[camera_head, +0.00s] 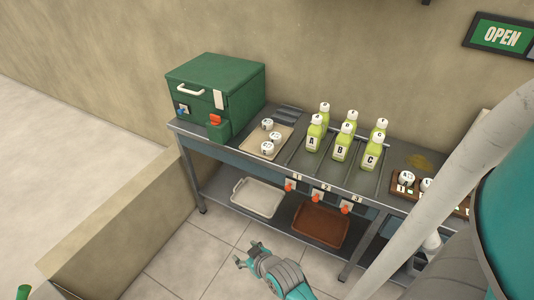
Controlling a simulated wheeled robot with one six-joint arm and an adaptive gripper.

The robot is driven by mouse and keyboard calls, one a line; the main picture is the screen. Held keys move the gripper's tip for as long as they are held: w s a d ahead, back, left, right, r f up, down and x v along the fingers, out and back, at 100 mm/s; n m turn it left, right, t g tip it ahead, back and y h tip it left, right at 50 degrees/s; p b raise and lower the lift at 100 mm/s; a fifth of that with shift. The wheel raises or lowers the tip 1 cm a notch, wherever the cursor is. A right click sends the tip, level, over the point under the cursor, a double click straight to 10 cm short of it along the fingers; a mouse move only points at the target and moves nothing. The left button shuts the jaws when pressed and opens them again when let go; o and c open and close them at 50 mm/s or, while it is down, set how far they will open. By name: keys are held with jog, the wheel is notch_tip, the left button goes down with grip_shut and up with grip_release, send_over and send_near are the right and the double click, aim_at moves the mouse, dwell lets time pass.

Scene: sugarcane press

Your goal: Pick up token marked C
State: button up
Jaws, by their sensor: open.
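Several small white tokens with dark marks (267,147) sit on a beige tray (259,151) on the steel table. More white tokens (406,177) sit in a brown holder at the table's right; their marks are too small to read. I cannot tell which token bears C. A yellow-green bottle labelled C (370,156) stands on the table beside bottles A (312,141) and B (341,149). My gripper (243,256) is open and empty, low in front of the table, apart from all tokens.
A green press box (215,88) stands at the table's left end. Three orange-red knobs (318,201) line the front edge. A white tray (257,197) and a brown tray (318,225) lie on the lower shelf. My arm covers the right side.

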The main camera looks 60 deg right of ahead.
jog(key=w+d+r+g, duration=0.1)
jog(key=w+d+r, duration=0.1)
jog(key=w+d, duration=0.6)
jog(key=m+g+y, duration=0.1)
jog(key=m+g, duration=0.1)
jog(key=g, duration=0.2)
send_near(268, 146)
jog(key=shift+x, duration=4.7)
jog(key=c, duration=0.9)
